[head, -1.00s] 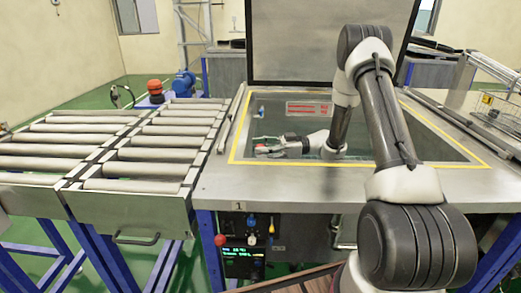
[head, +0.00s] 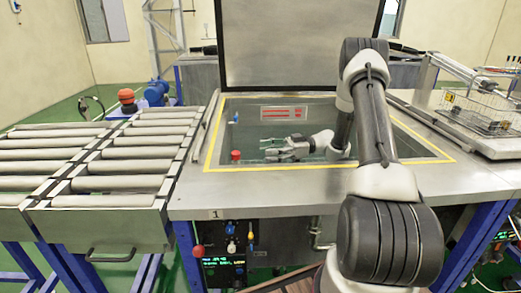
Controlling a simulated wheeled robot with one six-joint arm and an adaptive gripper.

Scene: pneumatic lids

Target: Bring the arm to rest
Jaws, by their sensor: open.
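My arm reaches from the lower right over the front of a steel tank (head: 190,188) and bends down at the elbow into its opening. My gripper (head: 268,150) is inside the opening, pointing left, with its fingers apart and nothing seen between them. The fingers are small in the picture. A red knob (head: 236,155) stands at the opening's front left edge, just left of the fingertips.
A roller conveyor (head: 115,180) adjoins the tank on the left. A wire basket (head: 480,112) stands on a metal surface to the right. The yellow-lined rim surrounds my forearm. A control panel (head: 224,262) with a red button is on the front. Space above the conveyor is clear.

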